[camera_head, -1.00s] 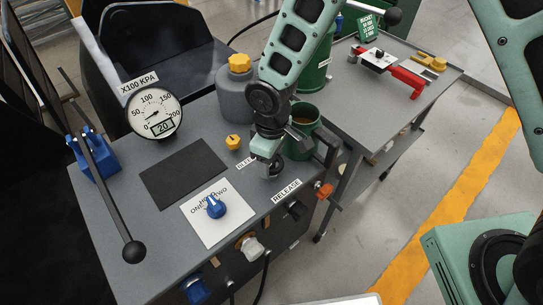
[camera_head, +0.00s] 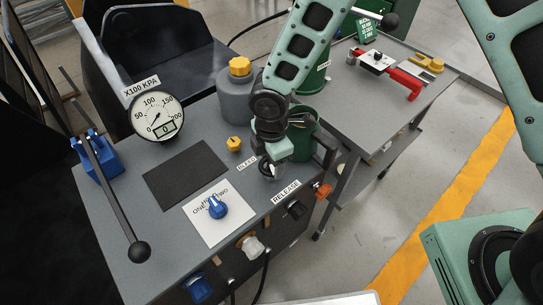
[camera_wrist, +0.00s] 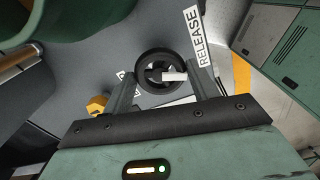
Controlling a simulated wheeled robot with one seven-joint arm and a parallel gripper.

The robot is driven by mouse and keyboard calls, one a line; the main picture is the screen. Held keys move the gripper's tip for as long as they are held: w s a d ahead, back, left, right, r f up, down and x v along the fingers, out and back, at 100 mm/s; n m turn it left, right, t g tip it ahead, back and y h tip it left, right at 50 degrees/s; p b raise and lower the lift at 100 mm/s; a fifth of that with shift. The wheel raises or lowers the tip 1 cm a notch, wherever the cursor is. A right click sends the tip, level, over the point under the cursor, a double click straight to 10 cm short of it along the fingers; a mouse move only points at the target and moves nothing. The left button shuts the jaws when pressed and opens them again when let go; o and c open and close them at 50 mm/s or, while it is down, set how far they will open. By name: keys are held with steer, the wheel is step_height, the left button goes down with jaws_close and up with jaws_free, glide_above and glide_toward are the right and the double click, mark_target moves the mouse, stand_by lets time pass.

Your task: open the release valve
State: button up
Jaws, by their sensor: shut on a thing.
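The release valve is a small black handwheel (camera_head: 265,169) on the grey bench top, between the BLEED label (camera_head: 246,163) and the RELEASE label (camera_head: 286,191). In the wrist view the wheel (camera_wrist: 142,66) is a dark ring with a pale bar across its middle. My gripper (camera_head: 271,168) reaches down onto it and partly hides it in the head view. In the wrist view my gripper (camera_wrist: 163,76) has one finger on each side of the wheel and is shut on it. The pressure gauge (camera_head: 156,114) shows 0 on its small display.
A yellow knob (camera_head: 233,144), a blue selector knob (camera_head: 217,207) and a black lever (camera_head: 120,205) stand on the bench. A grey bottle (camera_head: 237,90) and a green can (camera_head: 303,140) stand close behind my gripper. A side table (camera_head: 372,110) is at right.

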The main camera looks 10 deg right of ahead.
steer(key=shift+w+r+n+p, duration=0.1)
steer(key=shift+n+p, duration=0.55)
steer(key=shift+n, duration=1.65)
steer(key=o, duration=1)
step_height(320, 180, up, 17)
steer(key=shift+r, duration=0.15)
